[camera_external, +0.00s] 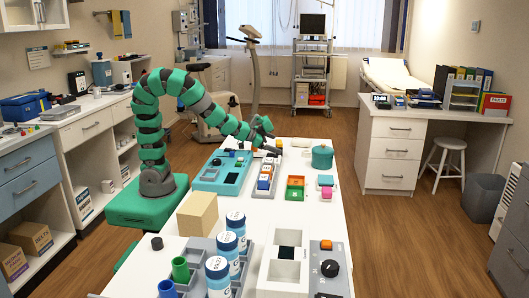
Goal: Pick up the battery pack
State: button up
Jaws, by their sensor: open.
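My gripper (274,143) is open at the end of my green and dark grey arm, above the far part of the white table. No object shows between its fingers at this size. I cannot tell for sure which object is the battery pack. Small orange, white and blue blocks (264,183) stand in a row in a grey rack just below and in front of my gripper. A teal tray (207,182) with small blue and dark parts lies left of the rack.
Nearer are a tan block (198,214), blue-and-white bottles (236,224), a green cup (180,269) and a panel with a black knob (330,268).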

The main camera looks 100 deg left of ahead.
jog(key=shift+b+x, duration=0.65)
jog(key=shift+x, duration=2.2)
jog(key=c, duration=1.2)
